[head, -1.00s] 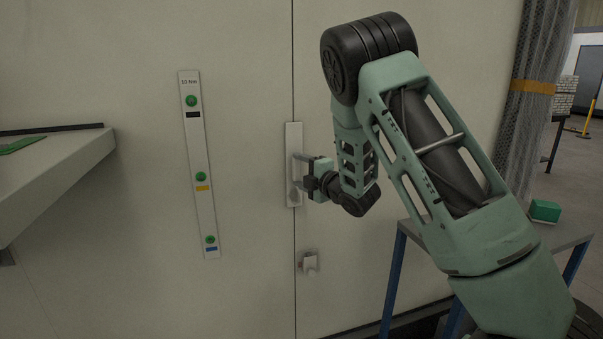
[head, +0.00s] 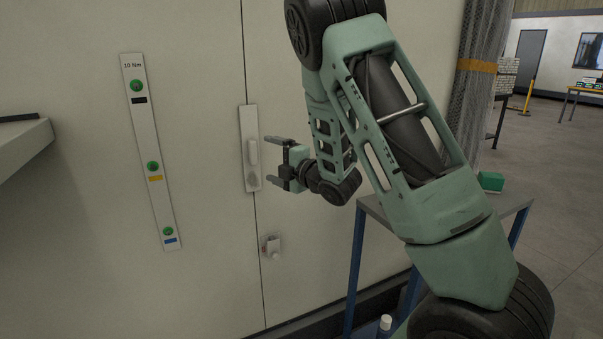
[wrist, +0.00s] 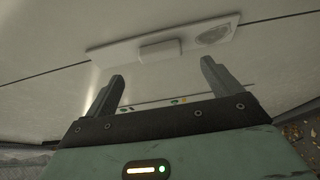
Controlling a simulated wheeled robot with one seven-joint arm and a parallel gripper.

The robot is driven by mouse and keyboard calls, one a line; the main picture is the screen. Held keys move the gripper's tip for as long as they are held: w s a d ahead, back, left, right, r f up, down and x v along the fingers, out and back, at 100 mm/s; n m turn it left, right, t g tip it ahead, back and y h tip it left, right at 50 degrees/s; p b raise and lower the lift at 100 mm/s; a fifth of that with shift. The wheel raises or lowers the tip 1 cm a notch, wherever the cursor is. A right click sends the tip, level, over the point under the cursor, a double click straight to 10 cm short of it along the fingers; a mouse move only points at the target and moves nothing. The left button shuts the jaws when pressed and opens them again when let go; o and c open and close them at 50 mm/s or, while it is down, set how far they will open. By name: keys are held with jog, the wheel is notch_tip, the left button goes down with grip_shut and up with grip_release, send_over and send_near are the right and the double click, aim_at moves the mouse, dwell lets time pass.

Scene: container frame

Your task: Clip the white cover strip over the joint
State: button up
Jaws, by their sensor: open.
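The white cover strip (head: 249,130) stands nearly upright against the pale wall, over the dark vertical joint line (head: 243,55). It has a raised grip block in its middle and a round mark near its lower end. The strip also shows in the wrist view (wrist: 120,51), lying along the joint line beyond the fingers. My gripper (head: 270,162) is open and empty, just right of the strip and apart from it. In the wrist view my two fingers (wrist: 162,82) are spread with nothing between them. Whether the strip is fully seated cannot be told.
A small fitting (head: 272,246) sits on the joint below the strip. A panel marked "10 Nm" (head: 148,130) with green knobs is to the left. A grey bench (head: 25,148) juts in at far left. A blue-legged table (head: 515,203) with a green box (head: 491,181) stands right.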

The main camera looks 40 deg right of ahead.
jog(key=s+d+b, duration=0.1)
jog(key=s+b, duration=0.4)
jog(key=s, duration=0.6)
jog(key=shift+d, duration=0.15)
